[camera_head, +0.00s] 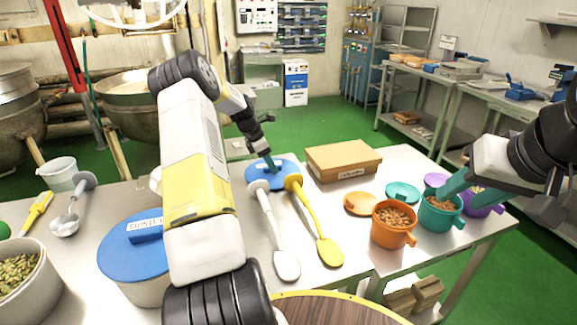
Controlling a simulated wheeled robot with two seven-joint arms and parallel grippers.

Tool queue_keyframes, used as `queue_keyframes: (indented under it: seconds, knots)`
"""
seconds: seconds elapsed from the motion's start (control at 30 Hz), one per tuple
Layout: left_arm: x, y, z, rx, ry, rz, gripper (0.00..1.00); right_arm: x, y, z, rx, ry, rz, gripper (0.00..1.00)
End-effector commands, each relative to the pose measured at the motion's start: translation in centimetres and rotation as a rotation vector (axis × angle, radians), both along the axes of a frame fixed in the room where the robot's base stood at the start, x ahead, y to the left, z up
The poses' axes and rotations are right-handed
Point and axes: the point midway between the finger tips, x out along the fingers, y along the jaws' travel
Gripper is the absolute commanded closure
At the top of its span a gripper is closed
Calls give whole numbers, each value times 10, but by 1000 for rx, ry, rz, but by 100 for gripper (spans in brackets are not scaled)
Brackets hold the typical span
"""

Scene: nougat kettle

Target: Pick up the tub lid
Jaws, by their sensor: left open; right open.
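A round blue lid (285,178) lies on the steel table left of the cardboard box. My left gripper (270,166) is over it, pointing down, with its teal fingertips at the middle of the lid. The fingertips are small in view, and I cannot tell whether they touch the lid or its handle. A second blue lid (117,248) with a labelled blue handle sits on a white tub (146,292) at the front left, partly hidden by my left arm.
White (268,218) and yellow (316,225) spatulas lie in front of the flat lid. A cardboard box (343,162) stands behind. Orange (392,229), teal and purple (484,204) cups stand at the right. A bowl of green nuts (22,278) is far left.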

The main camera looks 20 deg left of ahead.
Motion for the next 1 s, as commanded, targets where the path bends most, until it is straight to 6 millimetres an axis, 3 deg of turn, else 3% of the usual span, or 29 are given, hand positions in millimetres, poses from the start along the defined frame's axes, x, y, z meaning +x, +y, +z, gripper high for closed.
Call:
queue_keyframes:
  seconds: [0.07,0.2,0.3,0.67,0.77,1.0]
  knots:
    - [0,0,0,0,0,0,58,0,0,0,0,0,0,56]
    - [0,0,0,0,0,0,86,0,0,0,0,0,0,56]
    - [0,0,0,0,0,0,100,0,0,0,0,0,0,56]
    - [0,0,4,1,-1,0,100,0,0,0,0,0,0,56]
    - [0,1,16,2,-2,1,100,0,0,0,0,0,0,56]
    - [1,1,64,3,-4,0,100,0,0,0,0,0,0,56]
